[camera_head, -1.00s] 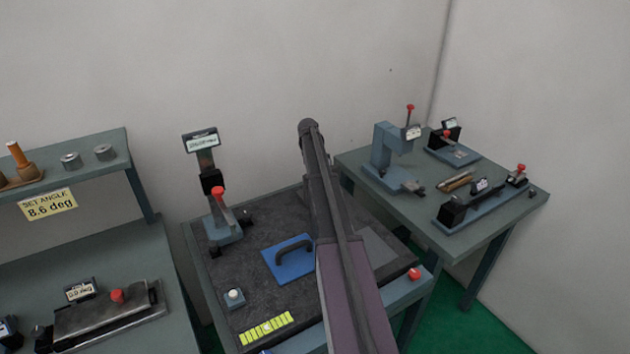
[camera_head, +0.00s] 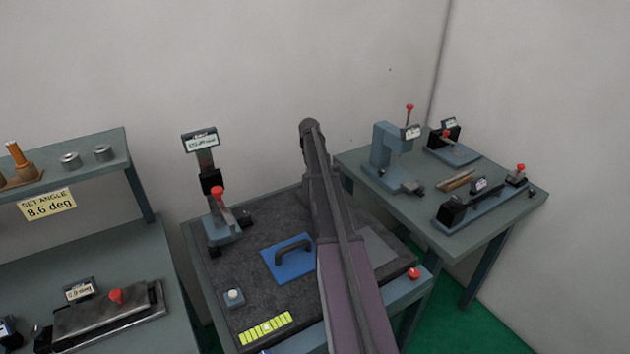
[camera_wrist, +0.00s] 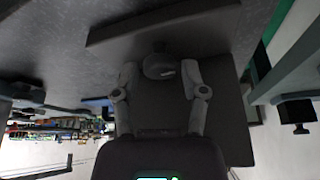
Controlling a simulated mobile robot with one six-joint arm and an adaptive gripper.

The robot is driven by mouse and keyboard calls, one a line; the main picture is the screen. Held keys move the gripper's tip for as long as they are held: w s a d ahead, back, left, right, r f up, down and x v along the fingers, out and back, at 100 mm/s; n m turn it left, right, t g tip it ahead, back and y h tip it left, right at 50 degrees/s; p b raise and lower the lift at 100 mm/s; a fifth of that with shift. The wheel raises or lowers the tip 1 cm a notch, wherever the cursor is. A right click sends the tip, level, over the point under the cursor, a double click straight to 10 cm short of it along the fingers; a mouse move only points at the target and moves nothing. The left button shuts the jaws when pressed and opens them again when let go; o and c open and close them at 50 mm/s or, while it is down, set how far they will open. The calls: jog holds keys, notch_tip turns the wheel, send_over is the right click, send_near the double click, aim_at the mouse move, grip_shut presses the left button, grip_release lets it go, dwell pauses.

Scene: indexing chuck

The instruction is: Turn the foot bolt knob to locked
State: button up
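A dark round knob (camera_wrist: 158,66) shows in the wrist view, beside a dark flat plate (camera_wrist: 160,28). I take it for the foot bolt knob, but no label or mark shows whether it is locked. My gripper (camera_wrist: 160,78) has its two fingers apart, one on each side of the knob. A gap shows at the left finger; the right fingertip is close to the knob, and I cannot tell if it touches. In the head view my own arm crosses the middle bench, and my gripper and this knob are hidden.
The middle bench (camera_head: 290,215) carries a height gauge (camera_head: 217,195), a blue plate with a handle (camera_head: 290,258) and a yellow strip (camera_head: 265,328). A red knob (camera_head: 414,273) sits on its front edge. A right table (camera_head: 440,215) holds several gauges. A shelf bench (camera_head: 80,240) stands left.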

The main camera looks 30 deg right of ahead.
jog(key=shift+r, duration=0.1)
jog(key=shift+w+a+r+n+p, duration=0.25)
jog(key=shift+r+n+p, duration=0.15)
jog(key=shift+r+p, duration=0.2)
jog(key=r+n+p, duration=0.1)
jog(key=a+r+n+p, duration=0.1)
jog(key=r+n+p, duration=0.1)
jog(key=shift+a+r+n+h+p, duration=0.2)
jog(key=shift+a+n+h+p, duration=0.1)
jog(key=shift+h+p, duration=0.1)
jog(key=s+a+r+n+t+p, duration=0.2)
jog(key=s+a+r+n+p, duration=0.25)
jog(key=a+n, duration=0.3)
jog(key=s+a+r+n+t+y+p, duration=0.1)
jog(key=s+a+r+n+t+p, duration=0.3)
jog(key=a+n, duration=0.4)
jog(key=s+a+r+n+t+p, duration=0.1)
jog(key=s+a+r+n+p, duration=0.4)
jog(key=a, duration=0.5)
jog(key=s+a+f+n+g+h+b, duration=0.1)
jog(key=s+a+f+n+g+b, duration=0.1)
jog(key=s+a+n, duration=0.9)
jog(key=s+f+n, duration=0.1)
jog(key=n, duration=0.3)
jog(key=shift+f+g+h, duration=0.3)
jog(key=shift+f, duration=0.1)
